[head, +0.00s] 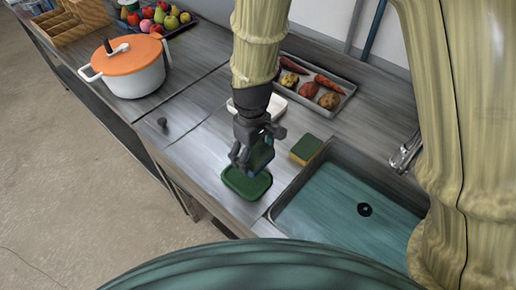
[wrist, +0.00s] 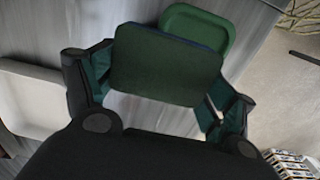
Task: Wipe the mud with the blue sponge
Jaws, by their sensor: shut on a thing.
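My gripper (head: 250,160) is shut on the blue sponge (head: 262,153), which has a dark green face and a thin blue edge. In the wrist view the sponge (wrist: 165,65) sits between the two fingers (wrist: 155,95), green face toward the camera. It is held over or close to a small green dish (head: 246,185); I cannot tell whether they touch. The dish (wrist: 200,22) shows partly behind the sponge in the wrist view. I cannot make out any mud in either view.
A green and yellow sponge (head: 306,149) lies by the sink (head: 335,210). A white tray (head: 272,106) is partly hidden behind my gripper. A vegetable tray (head: 340,83), an orange-lidded pot (head: 137,75) and a fruit tray (head: 180,30) stand farther back. Counter left of my gripper is mostly clear.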

